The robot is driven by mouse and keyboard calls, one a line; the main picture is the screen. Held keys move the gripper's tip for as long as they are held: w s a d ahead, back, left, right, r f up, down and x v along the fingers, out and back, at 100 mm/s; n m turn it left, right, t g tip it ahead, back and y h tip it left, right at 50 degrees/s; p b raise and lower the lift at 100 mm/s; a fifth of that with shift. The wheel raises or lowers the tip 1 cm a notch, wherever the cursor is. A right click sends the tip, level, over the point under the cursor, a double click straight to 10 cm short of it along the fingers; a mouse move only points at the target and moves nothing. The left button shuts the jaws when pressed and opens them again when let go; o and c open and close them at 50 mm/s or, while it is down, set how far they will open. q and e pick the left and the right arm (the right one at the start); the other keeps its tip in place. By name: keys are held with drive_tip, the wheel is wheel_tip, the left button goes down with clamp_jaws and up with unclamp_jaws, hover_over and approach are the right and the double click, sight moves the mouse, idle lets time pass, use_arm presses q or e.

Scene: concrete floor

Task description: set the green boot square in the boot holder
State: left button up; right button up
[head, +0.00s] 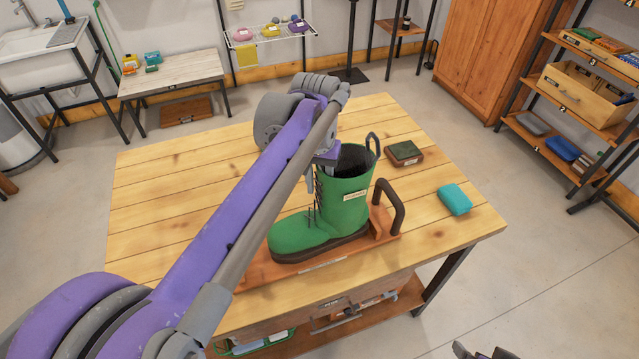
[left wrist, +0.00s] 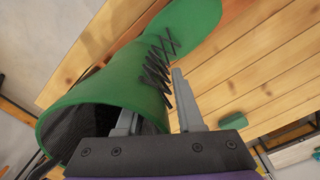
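The green boot (head: 345,205) stands upright with its toe to the left in the head view. It sits on the boot holder (head: 255,272), a reddish wooden board with a dark handle at its right end. The heel is near the holder's raised block; I cannot tell whether it touches. My left gripper (head: 322,175) points down at the boot's laced front. In the left wrist view the fingers (left wrist: 155,115) are apart, one inside the boot's shaft (left wrist: 110,95) and one outside by the laces, with a gap showing. My right gripper (head: 482,352) barely shows at the bottom edge.
The wooden table (head: 150,200) is clear at the left and back. A green-topped brush or block (head: 404,153) and a teal sponge (head: 454,200) lie to the boot's right. A shelf rack (head: 590,90) stands at the far right.

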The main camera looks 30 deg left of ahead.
use_arm(q)
drive_tip(key=r+p, duration=0.1)
drive_tip(key=r, duration=1.1)
drive_tip(key=shift+a+r, duration=0.1)
drive_tip(key=shift+a, duration=0.1)
use_arm(e)
drive_tip(key=shift+w+r, duration=0.35)
drive_tip(key=shift+r, duration=0.35)
use_arm(q)
drive_tip(key=shift+s, duration=0.1)
use_arm(e)
drive_tip(key=shift+s, duration=0.1)
